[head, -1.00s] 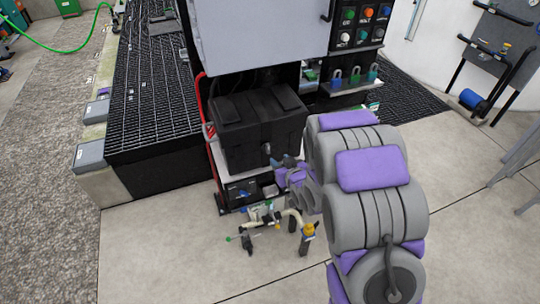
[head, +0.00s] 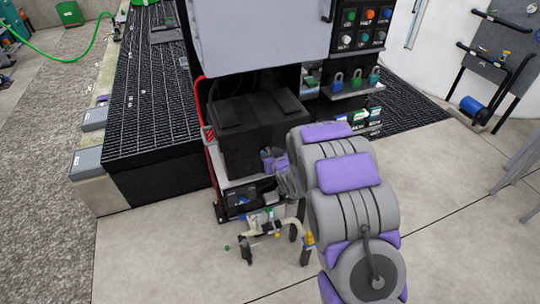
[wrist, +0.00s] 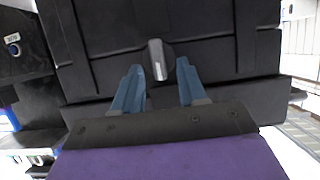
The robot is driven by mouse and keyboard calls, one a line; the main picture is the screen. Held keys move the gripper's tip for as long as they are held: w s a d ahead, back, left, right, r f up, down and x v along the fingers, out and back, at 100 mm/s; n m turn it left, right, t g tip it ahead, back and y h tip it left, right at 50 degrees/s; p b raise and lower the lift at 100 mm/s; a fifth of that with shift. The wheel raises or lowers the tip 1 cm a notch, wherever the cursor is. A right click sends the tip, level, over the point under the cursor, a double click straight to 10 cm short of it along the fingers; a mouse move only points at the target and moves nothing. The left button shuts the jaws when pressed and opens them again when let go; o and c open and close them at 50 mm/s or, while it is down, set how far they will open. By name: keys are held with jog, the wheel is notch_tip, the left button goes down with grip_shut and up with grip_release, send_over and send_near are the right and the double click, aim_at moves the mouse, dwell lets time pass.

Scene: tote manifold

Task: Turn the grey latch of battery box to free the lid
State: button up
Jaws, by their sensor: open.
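The black battery box (head: 237,150) sits on a shelf under a grey cabinet, with its lid (head: 258,107) on top. In the wrist view, the grey latch (wrist: 157,60) stands upright on the front face of the battery box (wrist: 95,50). My gripper (wrist: 159,72) is open, with one blue finger on each side of the latch's lower part. A gap shows between each finger and the latch, and I cannot tell whether the tips reach its depth. In the head view, my arm hides the latch and the fingertips.
The grey cabinet (head: 260,35) hangs close above the box. Below the shelf are pipe fittings (head: 265,228) with a yellow part. Several padlocks (head: 356,80) hang to the right.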

jog(key=shift+w+a+f, duration=0.1)
jog(key=shift+w, duration=0.15)
jog(key=shift+c, duration=0.3)
grip_shut()
